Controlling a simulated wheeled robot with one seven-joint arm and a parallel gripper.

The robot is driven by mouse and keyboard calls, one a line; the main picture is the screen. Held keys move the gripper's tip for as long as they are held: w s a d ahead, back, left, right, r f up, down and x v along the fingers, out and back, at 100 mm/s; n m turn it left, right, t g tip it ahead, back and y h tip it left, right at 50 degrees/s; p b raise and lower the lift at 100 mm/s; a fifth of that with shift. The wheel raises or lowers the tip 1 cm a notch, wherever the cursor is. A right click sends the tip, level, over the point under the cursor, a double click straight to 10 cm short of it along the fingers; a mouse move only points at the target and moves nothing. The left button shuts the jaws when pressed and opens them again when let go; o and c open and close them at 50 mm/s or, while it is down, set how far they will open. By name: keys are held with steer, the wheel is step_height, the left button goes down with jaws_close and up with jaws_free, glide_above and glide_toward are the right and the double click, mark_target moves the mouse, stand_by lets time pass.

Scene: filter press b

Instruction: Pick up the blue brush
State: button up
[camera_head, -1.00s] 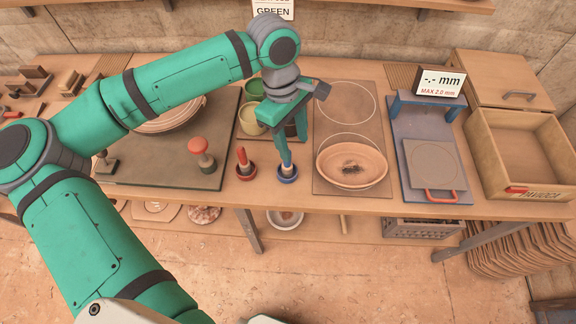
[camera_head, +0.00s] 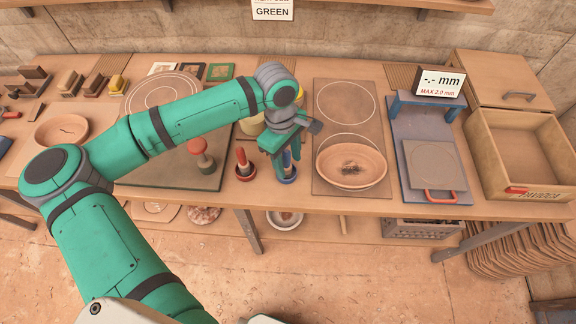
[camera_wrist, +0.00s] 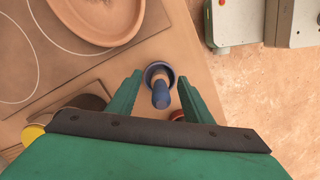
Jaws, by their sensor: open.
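The blue brush (camera_wrist: 161,96) stands upright in a blue-rimmed round holder (camera_head: 286,178) near the table's front edge. In the wrist view its blue handle and wooden part show between my two open fingers, with a gap on each side. My gripper (camera_head: 287,166) points down over the brush from above and hides part of it in the head view. My gripper is open and empty; it also shows in the wrist view (camera_wrist: 158,92).
A red brush (camera_head: 241,160) stands in a red holder just left. A red-knobbed stamp (camera_head: 201,157) stands further left. A clay dish (camera_head: 352,162) with dark bits lies close on the right. The table's front edge is near.

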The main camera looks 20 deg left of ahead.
steer(key=shift+s+a+f, duration=0.1)
steer(key=shift+s+f, duration=0.05)
steer(key=shift+f, duration=0.2)
steer(key=c, duration=1.2)
steer(key=shift+o, duration=0.2)
steer(key=shift+r, duration=0.1)
